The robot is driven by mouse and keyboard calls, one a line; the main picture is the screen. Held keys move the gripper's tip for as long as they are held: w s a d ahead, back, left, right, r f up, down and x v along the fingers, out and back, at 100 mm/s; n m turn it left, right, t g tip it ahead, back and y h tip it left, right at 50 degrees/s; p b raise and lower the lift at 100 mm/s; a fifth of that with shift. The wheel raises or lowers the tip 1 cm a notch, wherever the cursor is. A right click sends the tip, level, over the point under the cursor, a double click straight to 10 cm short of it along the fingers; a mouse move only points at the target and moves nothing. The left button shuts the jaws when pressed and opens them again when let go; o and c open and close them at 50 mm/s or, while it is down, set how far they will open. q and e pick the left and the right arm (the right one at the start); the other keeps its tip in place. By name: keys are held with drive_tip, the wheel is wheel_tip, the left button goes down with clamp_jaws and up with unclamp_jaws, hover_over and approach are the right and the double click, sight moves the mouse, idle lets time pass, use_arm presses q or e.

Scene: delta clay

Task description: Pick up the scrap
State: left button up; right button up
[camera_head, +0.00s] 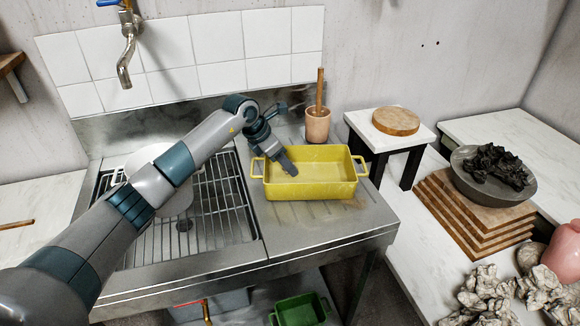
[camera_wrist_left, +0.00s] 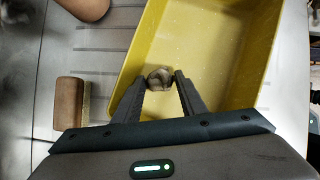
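The scrap is a small, rounded, grey-brown lump (camera_wrist_left: 159,78), seen in the left wrist view near the wall of the yellow tray (camera_wrist_left: 143,55). My left gripper (camera_wrist_left: 161,79) has its fingertips on either side of the lump, which nearly fills the gap. I cannot tell whether both fingers press on it. In the head view the left gripper (camera_head: 289,170) reaches down into the left part of the yellow tray (camera_head: 310,188), and the lump does not show there. My right gripper is not in view.
The tray stands on the steel drainboard (camera_head: 330,225), right of a sink grid (camera_head: 215,205). A pink cup with a wooden pestle (camera_head: 318,125) is behind it. A wooden block (camera_wrist_left: 68,103) lies left of the tray. A small stool (camera_head: 365,132) stands to the right.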

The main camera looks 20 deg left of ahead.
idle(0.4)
use_arm(q)
drive_tip(key=c, duration=0.7)
